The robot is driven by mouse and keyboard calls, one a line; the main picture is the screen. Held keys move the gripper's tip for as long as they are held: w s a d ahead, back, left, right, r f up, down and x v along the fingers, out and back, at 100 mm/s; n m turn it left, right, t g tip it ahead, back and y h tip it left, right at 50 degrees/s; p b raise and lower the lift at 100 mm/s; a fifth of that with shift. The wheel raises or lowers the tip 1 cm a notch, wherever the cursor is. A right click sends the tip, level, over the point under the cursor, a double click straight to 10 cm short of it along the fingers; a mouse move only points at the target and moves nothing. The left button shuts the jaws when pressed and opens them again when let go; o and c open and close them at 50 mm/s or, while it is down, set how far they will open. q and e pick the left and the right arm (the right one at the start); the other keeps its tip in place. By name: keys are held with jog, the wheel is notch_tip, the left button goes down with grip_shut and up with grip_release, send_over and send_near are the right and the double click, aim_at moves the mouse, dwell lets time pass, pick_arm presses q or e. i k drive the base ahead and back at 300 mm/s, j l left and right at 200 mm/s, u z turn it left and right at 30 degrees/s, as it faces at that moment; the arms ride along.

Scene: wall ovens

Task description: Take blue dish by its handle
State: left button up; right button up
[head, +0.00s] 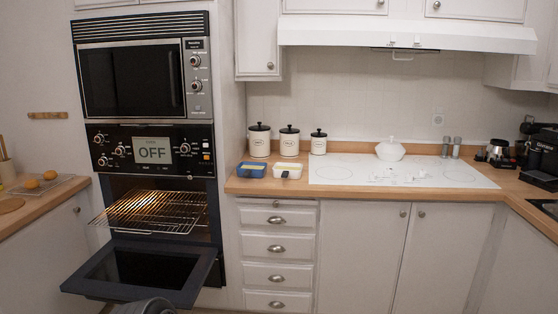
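The blue dish (252,171) is small and rectangular. It sits on the wooden counter (262,187), near the counter's left front corner, beside the oven column. Its handle is too small to make out clearly. A white dish (287,172) with a dark handle stands just to its right. Neither of my grippers shows in the head view. A dark rounded part at the bottom edge looks like mine, but I cannot tell which part it is.
The lower oven door (142,271) hangs open, jutting out at the left. A wire rack (155,212) is pulled partly out above it. Several lidded canisters stand behind the dishes, including the tall left one (259,140). The white cooktop (335,173) lies to the right.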

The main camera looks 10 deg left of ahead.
aim_at(250, 172)
jog(key=i+j+z, duration=0.15)
jog(key=i, duration=0.4)
jog(key=i+j+z, duration=0.1)
jog(key=i+j, duration=0.35)
jog(key=i+j+z, duration=0.15)
jog(key=i+j, duration=0.25)
jog(key=i, duration=0.25)
